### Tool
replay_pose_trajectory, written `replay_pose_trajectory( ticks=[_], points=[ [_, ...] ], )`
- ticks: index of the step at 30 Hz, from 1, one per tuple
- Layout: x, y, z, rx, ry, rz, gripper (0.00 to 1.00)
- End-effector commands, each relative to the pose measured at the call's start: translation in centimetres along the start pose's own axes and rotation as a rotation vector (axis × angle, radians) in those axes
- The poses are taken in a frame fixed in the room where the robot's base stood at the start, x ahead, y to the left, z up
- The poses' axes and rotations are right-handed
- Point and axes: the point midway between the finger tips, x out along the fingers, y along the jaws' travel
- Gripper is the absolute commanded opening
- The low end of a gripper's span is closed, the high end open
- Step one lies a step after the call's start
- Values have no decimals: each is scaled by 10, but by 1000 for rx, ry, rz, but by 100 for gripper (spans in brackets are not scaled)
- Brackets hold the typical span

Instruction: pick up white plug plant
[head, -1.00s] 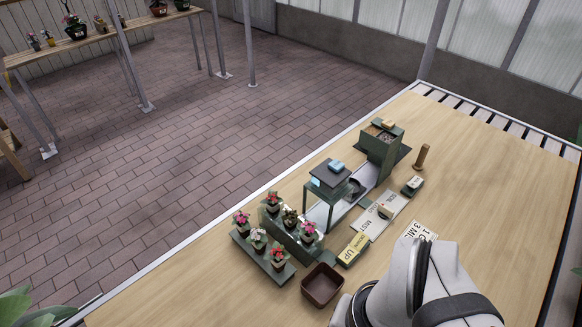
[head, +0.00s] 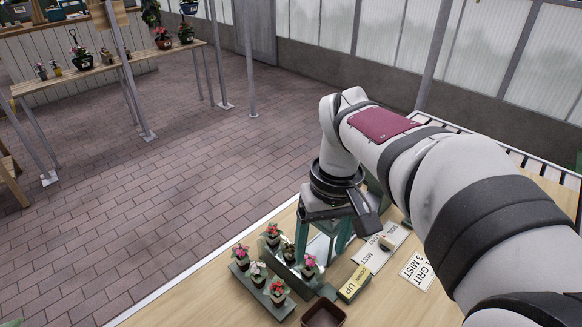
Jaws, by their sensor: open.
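A plug plant with white flowers (head: 257,271) stands upright in a dark pot, in the middle of the front green rack (head: 263,298). Pink- or red-flowered plants stand on either side of it. Behind is a second green rack with more plants, one of them with a small pale bloom (head: 289,251). My gripper (head: 345,208) points down over the green-posted stand, up and to the right of the white plant and apart from it. It is open with nothing seen in it; its fingertips are hard to make out against the stand.
A brown square pot (head: 323,314) sits just right of the front rack, cut by the bottom edge. A yellow "UP" block (head: 353,284) and printed cards (head: 418,270) lie on the wooden table (head: 210,292). My arm hides the table's right side.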

Motion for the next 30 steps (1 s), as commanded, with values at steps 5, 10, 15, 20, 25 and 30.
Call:
replay_pose_trajectory(
  ticks=[5,10,15,20,25,30],
  points=[
    [24,-1,-108,-401,-15,51,72],
    [43,-3,-138,-534,-19,69,72],
    [90,0,-137,-535,-22,68,72],
    [128,3,-138,-534,-19,68,72],
    [151,2,-141,-533,-18,68,72],
    [183,-1,-147,-532,-18,68,72]
  ],
)
